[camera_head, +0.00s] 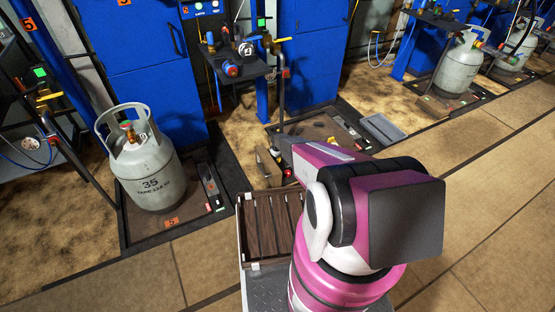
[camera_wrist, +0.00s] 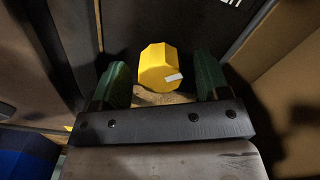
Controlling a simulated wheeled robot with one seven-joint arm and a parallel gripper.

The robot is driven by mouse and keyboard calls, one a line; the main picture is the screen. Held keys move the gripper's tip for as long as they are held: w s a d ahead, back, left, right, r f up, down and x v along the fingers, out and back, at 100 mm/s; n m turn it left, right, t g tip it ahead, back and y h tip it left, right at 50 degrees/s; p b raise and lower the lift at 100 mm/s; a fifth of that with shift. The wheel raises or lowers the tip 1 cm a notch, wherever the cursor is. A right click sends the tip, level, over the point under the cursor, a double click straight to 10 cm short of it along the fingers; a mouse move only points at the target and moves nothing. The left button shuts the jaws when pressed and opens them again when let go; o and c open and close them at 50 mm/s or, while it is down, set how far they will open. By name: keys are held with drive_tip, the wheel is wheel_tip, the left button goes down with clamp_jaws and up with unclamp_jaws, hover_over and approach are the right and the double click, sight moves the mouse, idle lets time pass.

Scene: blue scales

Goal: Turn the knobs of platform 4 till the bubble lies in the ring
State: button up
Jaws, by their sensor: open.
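A yellow faceted knob (camera_wrist: 158,66) with a small white mark shows in the wrist view. My gripper (camera_wrist: 161,72) has two green fingers, open, one on each side of the knob. I cannot tell whether either finger touches it. In the head view my arm hides my gripper and the knob. A low dark platform (camera_head: 318,128) lies on the floor just beyond my arm, partly hidden by it. No number is readable on it. The bubble and its ring cannot be made out in either view.
A grey gas cylinder (camera_head: 152,172) marked 35 stands on the left platform (camera_head: 137,224), which has an orange 5 label. Blue cabinets (camera_head: 150,60) stand behind. A wooden tray (camera_head: 268,262) is beside my arm. More cylinders stand at the far right. Bare floor (camera_head: 490,200) lies at right.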

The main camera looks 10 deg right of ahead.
drive_tip(key=c, duration=0.9)
drive_tip(key=shift+c, duration=0.2)
drive_tip(key=shift+m, duration=0.3)
drive_tip(key=m, duration=0.3)
drive_tip(key=shift+m, duration=0.3)
drive_tip(key=m, duration=0.4)
drive_tip(key=o, duration=0.9)
